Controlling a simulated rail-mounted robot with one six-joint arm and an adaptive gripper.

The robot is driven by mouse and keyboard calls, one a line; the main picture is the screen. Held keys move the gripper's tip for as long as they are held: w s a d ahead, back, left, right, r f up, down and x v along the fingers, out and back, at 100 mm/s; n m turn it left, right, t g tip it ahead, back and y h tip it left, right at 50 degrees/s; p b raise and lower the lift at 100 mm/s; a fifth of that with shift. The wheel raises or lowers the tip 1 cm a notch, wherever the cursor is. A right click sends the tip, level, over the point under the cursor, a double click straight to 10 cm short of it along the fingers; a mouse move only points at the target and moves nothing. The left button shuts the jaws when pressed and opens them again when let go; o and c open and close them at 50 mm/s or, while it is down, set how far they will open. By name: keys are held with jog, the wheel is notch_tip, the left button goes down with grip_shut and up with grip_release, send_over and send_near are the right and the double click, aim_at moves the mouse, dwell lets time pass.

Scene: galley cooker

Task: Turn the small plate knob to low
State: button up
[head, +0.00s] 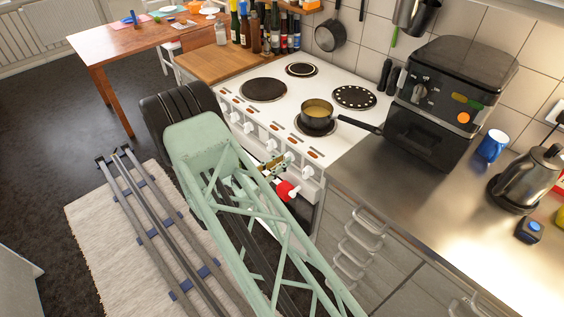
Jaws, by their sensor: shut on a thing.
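A white cooker (290,82) stands against the tiled wall, with a row of white knobs along its front edge. My gripper (278,163) is at the right part of this row, at the end of my pale green arm. It appears shut on a white knob (289,157), partly hidden by the gripper. Which plate this knob serves and its pointer setting are too small to tell. Another knob (307,171) is just to the right, and others (248,127) are to the left. The smallest plate (301,69) is at the back, bare and dark.
A black saucepan (316,107) with yellowish contents stands on the front right plate, its handle pointing right. A red and white item (287,190) is just below my gripper. A steel counter (440,200) with an air fryer (440,95) is to the right. Bottles stand behind left.

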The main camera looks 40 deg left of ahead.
jog(key=shift+d+f+m+b, duration=0.1)
jog(key=shift+m+b, duration=1.65)
jog(key=shift+m, duration=0.4)
jog(key=shift+d+m+b, duration=0.1)
jog(key=shift+m+b, duration=1.65)
jog(key=shift+m, duration=0.4)
jog(key=o, duration=0.9)
jog(key=shift+s, duration=0.1)
jog(key=shift+s+a, duration=0.3)
jog(key=shift+s, duration=1.65)
jog(key=shift+s+a, duration=0.35)
jog(key=shift+s, duration=1.6)
jog(key=shift+s+a, duration=0.3)
jog(key=shift+s, duration=1.65)
